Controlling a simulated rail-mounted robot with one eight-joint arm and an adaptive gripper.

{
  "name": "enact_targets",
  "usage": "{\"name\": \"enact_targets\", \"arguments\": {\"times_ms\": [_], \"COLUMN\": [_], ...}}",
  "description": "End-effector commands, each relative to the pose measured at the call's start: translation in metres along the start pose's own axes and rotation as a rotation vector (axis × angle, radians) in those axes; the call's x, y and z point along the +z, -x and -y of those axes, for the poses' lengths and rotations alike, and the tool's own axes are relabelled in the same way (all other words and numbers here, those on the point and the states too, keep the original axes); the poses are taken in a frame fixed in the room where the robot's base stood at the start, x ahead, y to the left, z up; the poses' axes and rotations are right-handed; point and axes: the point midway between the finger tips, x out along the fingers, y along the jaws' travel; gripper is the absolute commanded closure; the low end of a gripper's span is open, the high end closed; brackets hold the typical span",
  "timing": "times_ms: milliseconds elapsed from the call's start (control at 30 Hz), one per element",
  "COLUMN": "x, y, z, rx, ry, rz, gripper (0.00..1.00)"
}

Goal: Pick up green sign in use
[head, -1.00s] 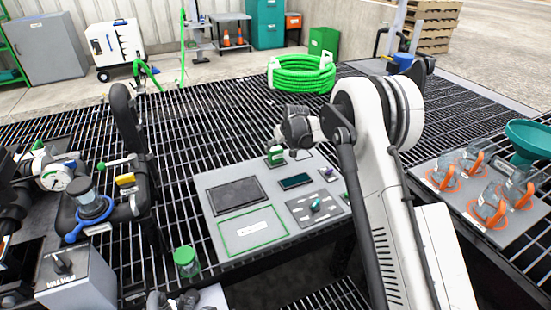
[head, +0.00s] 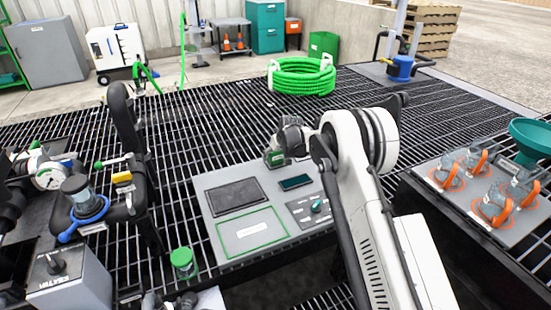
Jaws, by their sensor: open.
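A small green sign (head: 274,158) stands at the back edge of the grey panel in the head view, partly covered by my gripper. Its lettering is too small to read. My gripper (head: 279,147) is open and right at the sign, just above and behind it. The fingertips are small and partly hidden, so I cannot tell whether they touch the sign or straddle it.
The grey panel (head: 207,182) carries a dark tray (head: 235,196), a green-outlined rectangle (head: 250,234) and a dark display (head: 295,182). Black pipes with a gauge (head: 48,177) stand left. Flasks (head: 492,207) and a teal funnel (head: 531,136) are right.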

Motion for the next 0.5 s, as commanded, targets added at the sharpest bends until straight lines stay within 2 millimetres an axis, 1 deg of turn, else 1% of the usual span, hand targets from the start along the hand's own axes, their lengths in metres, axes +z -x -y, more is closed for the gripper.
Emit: {"name": "enact_targets", "arguments": {"times_ms": [33,67,400,500], "x": [0.0000,0.0000,0.0000,-0.0001], "y": [0.0002,0.0002,0.0004,0.0005], "z": [-0.0001,-0.0001,-0.0001,-0.0002], "rx": [0.000,0.000,0.000,0.000], "ry": [0.000,0.000,0.000,0.000], "rz": [0.000,0.000,0.000,0.000], "gripper": [0.33,0.37,0.81,0.81]}}
